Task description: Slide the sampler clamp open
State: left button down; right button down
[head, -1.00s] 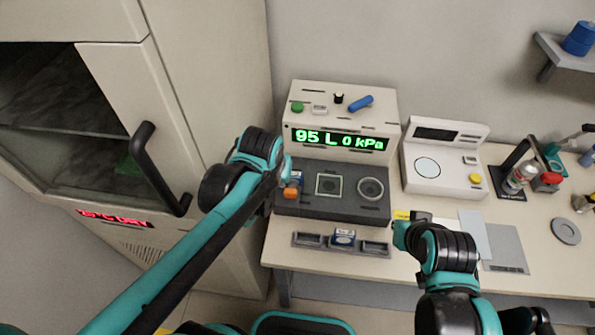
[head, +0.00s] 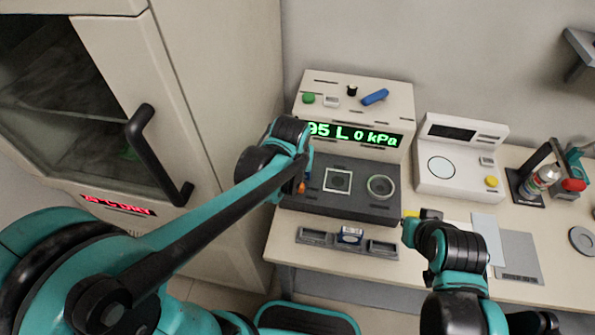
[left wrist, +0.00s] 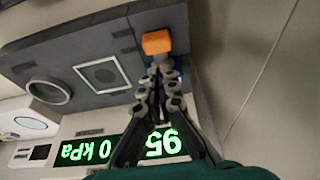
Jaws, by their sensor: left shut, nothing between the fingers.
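The particle classifier (head: 350,110) stands on the bench with a lit green display and a dark sampler deck (head: 340,205). The sampler clamp appears to be the small orange piece (head: 301,187) at the deck's left end, partly hidden by my left arm in the head view. It also shows in the left wrist view as an orange block (left wrist: 157,42). My left gripper (left wrist: 163,65) is shut and empty. Its tips are right beside the orange block and a blue part behind it; I cannot tell whether they touch.
A square recess (head: 338,181) and a round port (head: 380,187) lie right of the clamp. A white balance (head: 460,160) stands right. A tall cabinet with a black handle (head: 155,160) stands close left.

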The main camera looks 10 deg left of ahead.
aim_at(298, 184)
pick_arm(q)
jog(key=b+x, duration=0.1)
jog(key=x, duration=0.4)
jog(key=shift+b, duration=0.4)
jog(key=shift+s+p, duration=0.35)
jog(key=shift+s, duration=0.8)
jog(key=shift+f, duration=0.1)
